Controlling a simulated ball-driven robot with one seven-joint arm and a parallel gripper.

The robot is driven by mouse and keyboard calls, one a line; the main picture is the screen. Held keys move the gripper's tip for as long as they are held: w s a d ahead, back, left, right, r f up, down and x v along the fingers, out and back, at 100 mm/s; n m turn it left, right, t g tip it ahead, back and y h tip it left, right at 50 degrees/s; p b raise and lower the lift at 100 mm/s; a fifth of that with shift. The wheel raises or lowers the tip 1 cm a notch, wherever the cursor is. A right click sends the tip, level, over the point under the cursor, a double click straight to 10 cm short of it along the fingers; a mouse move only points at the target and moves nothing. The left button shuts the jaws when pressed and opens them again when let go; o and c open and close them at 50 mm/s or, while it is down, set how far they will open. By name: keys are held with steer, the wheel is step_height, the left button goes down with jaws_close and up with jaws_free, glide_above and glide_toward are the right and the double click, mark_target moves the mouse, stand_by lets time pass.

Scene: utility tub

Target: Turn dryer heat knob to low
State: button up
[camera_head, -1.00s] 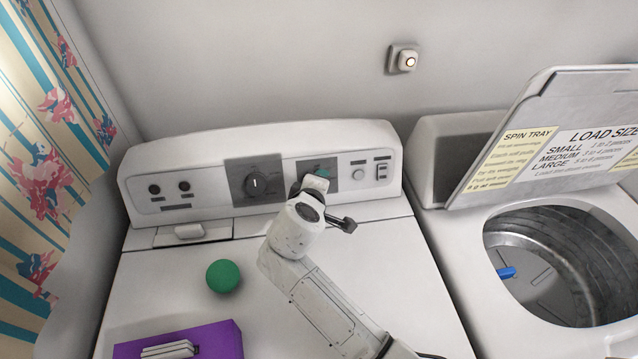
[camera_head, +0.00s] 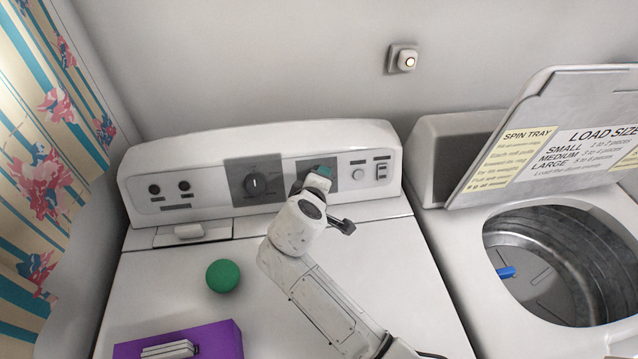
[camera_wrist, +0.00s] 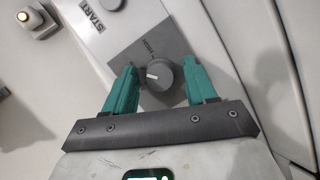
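The heat knob (camera_wrist: 161,75) is a round dark dial with a white pointer mark, on a grey plate of the dryer's control panel (camera_head: 219,172). In the wrist view it sits between the two teal fingers of my gripper (camera_wrist: 159,82). A small gap shows at the left finger, so the gripper looks open around the knob. In the head view my gripper (camera_head: 322,172) is at the panel's right-hand grey plate (camera_head: 331,179) and hides the knob.
A larger dial (camera_head: 255,184) is left of my gripper. A START button (camera_wrist: 112,4) and switches (camera_head: 382,169) are nearby. A green ball (camera_head: 223,276) and purple box (camera_head: 222,340) rest on the dryer top. An open washer (camera_head: 560,262) stands right.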

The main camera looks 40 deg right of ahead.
steer(key=b+v, duration=0.1)
steer(key=v, duration=1)
steer(key=shift+f, duration=0.1)
stand_by(0.5)
